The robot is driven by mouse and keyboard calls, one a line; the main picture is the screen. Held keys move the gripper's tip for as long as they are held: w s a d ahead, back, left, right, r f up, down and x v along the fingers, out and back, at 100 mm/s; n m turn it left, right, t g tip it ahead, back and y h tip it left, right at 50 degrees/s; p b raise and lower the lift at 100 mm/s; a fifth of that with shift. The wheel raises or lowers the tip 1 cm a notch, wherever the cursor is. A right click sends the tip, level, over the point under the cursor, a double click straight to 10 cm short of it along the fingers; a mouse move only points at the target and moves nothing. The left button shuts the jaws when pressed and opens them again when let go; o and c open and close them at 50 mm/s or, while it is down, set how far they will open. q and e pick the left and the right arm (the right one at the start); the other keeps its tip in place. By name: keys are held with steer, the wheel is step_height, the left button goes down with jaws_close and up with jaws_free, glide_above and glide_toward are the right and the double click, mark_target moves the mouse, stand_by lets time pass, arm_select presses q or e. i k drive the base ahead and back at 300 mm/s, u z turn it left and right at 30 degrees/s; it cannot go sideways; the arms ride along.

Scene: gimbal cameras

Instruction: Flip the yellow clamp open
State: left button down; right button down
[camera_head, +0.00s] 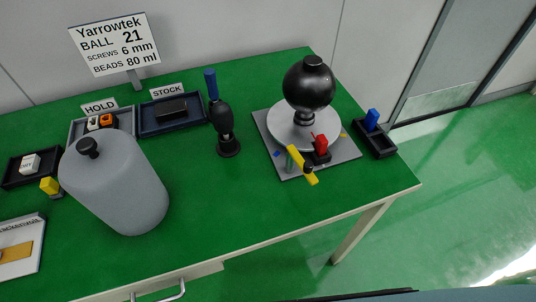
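The yellow clamp (303,167) is at the front edge of a grey square base plate (345,152) on the right part of the table. Its yellow bar slants from upper left down to lower right. A small greenish post stands beside its upper end. Whether the clamp is shut or open I cannot tell. A red clamp part (320,144) sits just behind it, in front of a round light-grey disc (283,130). A black ball (309,87) with a short neck stands on the disc. Neither of my grippers shows in the head view.
A big grey dome with a black knob (115,185) stands front left. A black blower with a blue-topped tool (224,125) stands mid-table. Trays marked HOLD (75,130) and STOCK (147,128) lie behind. A dark tray with a blue block (381,147) is right of the plate. The front middle is clear.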

mark_target(306, 166)
steer(key=u, duration=0.7)
steer(key=k, duration=0.65)
steer(key=z, duration=1.35)
